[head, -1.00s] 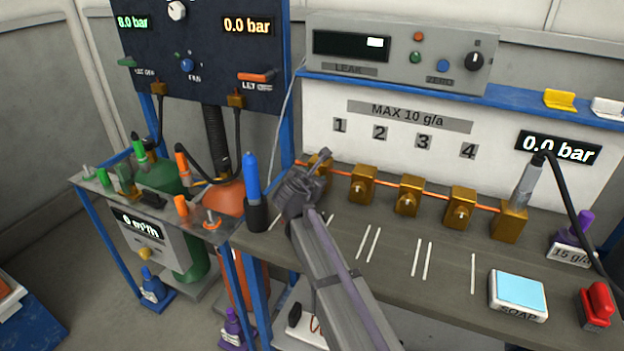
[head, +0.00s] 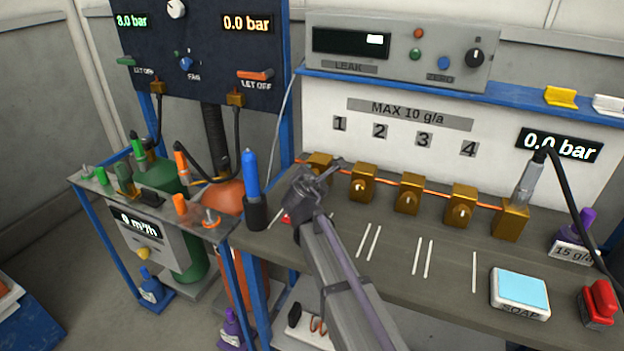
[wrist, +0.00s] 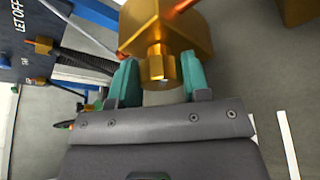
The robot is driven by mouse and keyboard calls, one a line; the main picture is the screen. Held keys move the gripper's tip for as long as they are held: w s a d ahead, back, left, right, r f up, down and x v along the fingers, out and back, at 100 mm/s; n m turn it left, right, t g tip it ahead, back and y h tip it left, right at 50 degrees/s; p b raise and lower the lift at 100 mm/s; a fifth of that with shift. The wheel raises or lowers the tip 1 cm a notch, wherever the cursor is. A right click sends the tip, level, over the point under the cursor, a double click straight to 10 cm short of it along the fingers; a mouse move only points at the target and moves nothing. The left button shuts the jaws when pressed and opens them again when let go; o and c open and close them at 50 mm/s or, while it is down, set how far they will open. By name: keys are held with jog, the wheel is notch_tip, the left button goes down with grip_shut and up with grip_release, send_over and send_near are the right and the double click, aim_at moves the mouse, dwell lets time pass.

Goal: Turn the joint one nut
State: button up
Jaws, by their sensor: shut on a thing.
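The joint one block (head: 320,159) is a brass block on the orange pipe below the label 1, partly hidden behind my gripper in the head view. My gripper (head: 328,170) is in front of it. In the wrist view the brass block (wrist: 190,35) is at the top, with the joint one nut (wrist: 156,68) on its near face. The teal fingers of my gripper (wrist: 158,80) stand on both sides of the nut, shut on it. The nut is hidden by my gripper in the head view.
More brass joints, such as joint two (head: 362,184), stand along the pipe to the right. A blue bottle (head: 251,180) in a dark holder stands close left of my gripper. White strips (head: 368,243) and a soap pad (head: 520,290) lie on the bench (head: 440,285).

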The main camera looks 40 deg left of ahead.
jog(key=shift+d+f+m+y+b, duration=0.1)
jog(key=shift+m+y+b, duration=0.2)
jog(key=shift+m+y, duration=0.3)
jog(key=o, duration=0.9)
jog(key=p+v, duration=0.3)
jog(key=v, duration=0.7)
jog(key=shift+s+d+r, duration=0.1)
jog(key=shift+s+r, duration=0.05)
jog(key=shift+r, duration=0.1)
jog(key=shift+s+d, duration=0.1)
jog(key=shift+s, duration=0.05)
